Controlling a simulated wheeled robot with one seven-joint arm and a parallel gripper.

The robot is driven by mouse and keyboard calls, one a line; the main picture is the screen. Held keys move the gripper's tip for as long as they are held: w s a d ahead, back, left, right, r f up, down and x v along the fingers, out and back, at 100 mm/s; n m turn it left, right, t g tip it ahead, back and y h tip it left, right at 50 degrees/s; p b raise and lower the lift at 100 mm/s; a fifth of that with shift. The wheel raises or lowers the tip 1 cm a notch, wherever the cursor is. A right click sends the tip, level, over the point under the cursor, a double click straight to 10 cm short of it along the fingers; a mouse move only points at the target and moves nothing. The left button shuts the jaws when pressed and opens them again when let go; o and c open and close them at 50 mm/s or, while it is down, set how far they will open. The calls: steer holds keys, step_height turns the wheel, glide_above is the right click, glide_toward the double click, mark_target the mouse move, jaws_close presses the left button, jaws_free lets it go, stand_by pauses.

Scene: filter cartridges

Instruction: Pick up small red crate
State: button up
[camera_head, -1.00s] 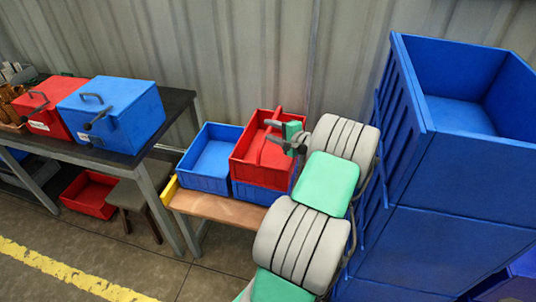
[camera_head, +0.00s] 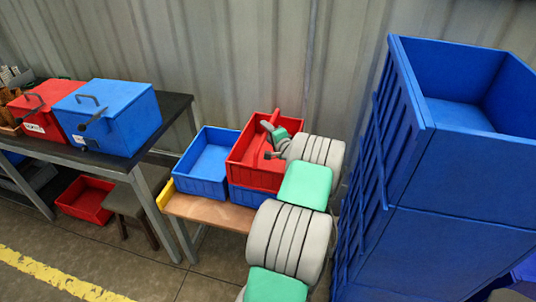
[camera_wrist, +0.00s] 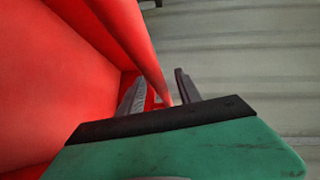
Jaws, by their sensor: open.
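My gripper (camera_head: 270,140) is over the crate's right part, at the handle. In the wrist view, my open gripper (camera_wrist: 156,88) has one dark finger on each side of the red bar (camera_wrist: 150,62), which runs down between them. The red crate's inside (camera_wrist: 45,85) fills the left of that view. Whether either finger touches the bar cannot be told.
An open blue crate (camera_head: 204,168) stands directly left of the red one. Tall stacked blue bins (camera_head: 440,180) rise close on the right. A dark table (camera_head: 176,112) holds red and blue lidded boxes. Another red crate (camera_head: 84,200) lies on the floor.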

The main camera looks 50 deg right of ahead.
steer(key=shift+c, duration=0.3)
jaws_close()
stand_by(0.3)
stand_by(0.7)
steer(key=shift+r, duration=0.15)
